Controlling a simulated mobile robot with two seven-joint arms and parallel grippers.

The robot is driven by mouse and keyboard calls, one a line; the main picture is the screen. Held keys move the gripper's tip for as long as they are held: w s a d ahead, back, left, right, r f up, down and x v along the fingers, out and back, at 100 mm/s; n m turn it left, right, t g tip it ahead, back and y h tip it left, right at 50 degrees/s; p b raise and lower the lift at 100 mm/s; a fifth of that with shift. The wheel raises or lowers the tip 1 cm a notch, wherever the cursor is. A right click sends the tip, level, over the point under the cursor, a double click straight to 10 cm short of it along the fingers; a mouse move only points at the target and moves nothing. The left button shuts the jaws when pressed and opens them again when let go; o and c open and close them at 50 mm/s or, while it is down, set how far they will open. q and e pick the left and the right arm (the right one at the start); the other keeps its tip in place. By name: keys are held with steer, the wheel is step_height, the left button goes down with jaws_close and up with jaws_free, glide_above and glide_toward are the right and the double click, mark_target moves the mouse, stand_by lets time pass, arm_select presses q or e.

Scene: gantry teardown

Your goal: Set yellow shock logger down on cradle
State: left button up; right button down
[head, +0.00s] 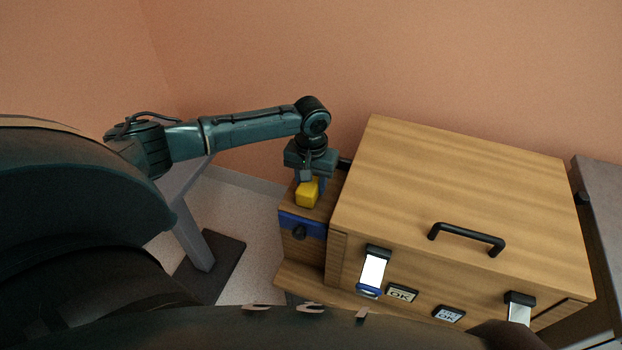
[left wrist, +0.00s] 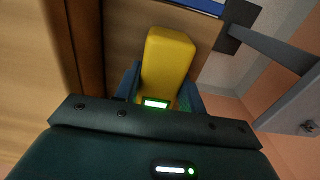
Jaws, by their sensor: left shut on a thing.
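The yellow shock logger (head: 307,193) is a small yellow block. My left gripper (head: 305,179) points down and is shut on it, over the top of a small wooden side box (head: 300,246) with a blue band and a black knob. In the left wrist view the logger (left wrist: 168,62) sits between the blue fingers, with wood close behind it. I cannot tell whether its underside touches the wood. No separate cradle shape can be made out; the logger and gripper cover part of the box top. My right gripper is not in view.
A large wooden case (head: 455,190) with a black handle (head: 467,239) and metal latches (head: 373,269) stands directly right of the side box. A grey post (head: 193,235) on a dark foot is to the left. A grey surface (head: 603,205) is at far right.

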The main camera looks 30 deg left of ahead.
arm_select(q)
steer(key=o, duration=1.2)
step_height(320, 180, up, 13)
steer(key=shift+p, duration=0.4)
steer(key=shift+r, duration=0.1)
